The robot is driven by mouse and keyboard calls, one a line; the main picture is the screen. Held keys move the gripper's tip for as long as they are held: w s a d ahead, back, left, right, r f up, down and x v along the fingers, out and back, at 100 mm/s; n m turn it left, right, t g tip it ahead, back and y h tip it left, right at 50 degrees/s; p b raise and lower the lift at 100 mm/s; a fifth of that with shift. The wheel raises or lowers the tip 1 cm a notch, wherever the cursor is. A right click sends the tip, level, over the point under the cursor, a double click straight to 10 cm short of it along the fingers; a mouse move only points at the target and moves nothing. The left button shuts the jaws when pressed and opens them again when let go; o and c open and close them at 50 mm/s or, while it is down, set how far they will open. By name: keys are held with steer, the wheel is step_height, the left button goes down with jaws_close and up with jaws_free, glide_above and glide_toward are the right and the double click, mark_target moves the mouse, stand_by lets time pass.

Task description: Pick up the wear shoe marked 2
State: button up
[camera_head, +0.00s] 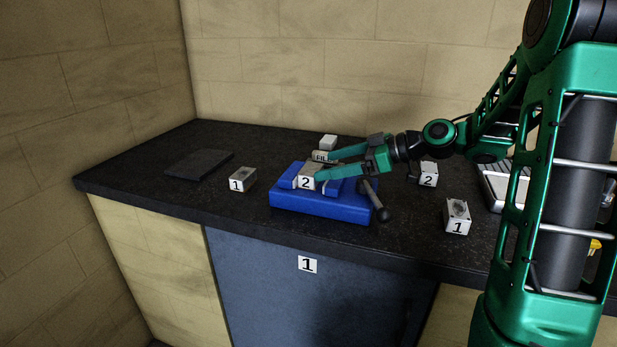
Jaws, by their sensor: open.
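A grey block marked 2 (306,182) sits on the blue vise-like fixture (325,206) in the middle of the worktop. Another light block marked 2 (428,178) stands at the right, behind my forearm's end. I cannot tell from the markings alone which one is the wear shoe. My gripper (322,165) is open and reaches in from the right over the fixture. Its fingers lie around the right and far side of the block on the fixture; I cannot tell whether they touch it. They partly hide that block and a block with letters "FIL" (321,156) behind it.
Blocks marked 1 stand left (241,179) and right (457,218) of the fixture. A white block (328,142) stands behind. A dark lever with a knob (383,214) sticks out at the fixture's right. A flat dark pad (198,165) lies left. The front left worktop is clear.

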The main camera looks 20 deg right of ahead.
mark_target(316, 169)
steer(key=x, duration=0.5)
steer(key=shift+w+d+f, duration=0.15)
steer(key=shift+f, duration=0.1)
steer(key=c, duration=2.1)
steer(key=shift+r, duration=0.15)
jaws_close()
steer(key=shift+w+r, duration=0.1)
